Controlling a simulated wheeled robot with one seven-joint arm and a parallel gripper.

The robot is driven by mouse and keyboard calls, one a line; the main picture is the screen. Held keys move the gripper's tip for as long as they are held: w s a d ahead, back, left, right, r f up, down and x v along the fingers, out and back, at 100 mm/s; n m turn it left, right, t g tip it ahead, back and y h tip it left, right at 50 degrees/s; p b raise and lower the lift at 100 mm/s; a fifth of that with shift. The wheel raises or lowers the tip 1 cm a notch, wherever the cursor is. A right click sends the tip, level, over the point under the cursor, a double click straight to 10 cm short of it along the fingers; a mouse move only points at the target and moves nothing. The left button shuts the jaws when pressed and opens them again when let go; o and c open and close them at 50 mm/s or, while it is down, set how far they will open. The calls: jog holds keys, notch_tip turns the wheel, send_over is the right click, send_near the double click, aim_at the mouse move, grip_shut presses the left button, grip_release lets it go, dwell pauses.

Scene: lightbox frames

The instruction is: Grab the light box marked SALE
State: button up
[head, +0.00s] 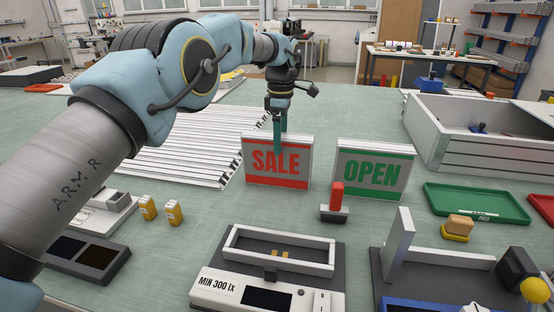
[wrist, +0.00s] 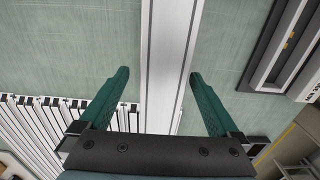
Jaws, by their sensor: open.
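My gripper (head: 279,140) is right above and at the box's top edge, pointing down. In the wrist view my gripper (wrist: 158,90) is open, with one green finger on each side of the box and a gap to it on both sides. The far finger is partly hidden in the head view.
A light box marked OPEN (head: 371,172) stands to the right. A red-topped block (head: 336,199) is in front between them. A tester marked MIN 300 lx (head: 268,283) lies nearer. White slats (head: 185,145) lie left; a grey crate (head: 470,150) and green tray (head: 476,204) are right.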

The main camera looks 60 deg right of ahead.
aim_at(278, 158)
jog(key=f+p, duration=0.2)
jog(key=f, duration=0.3)
jog(key=shift+w+a+f+p, duration=0.2)
jog(key=shift+w+a+p, duration=0.1)
jog(key=shift+p, duration=0.1)
jog(key=shift+f, duration=0.55)
grip_shut()
jog(key=shift+r, duration=0.1)
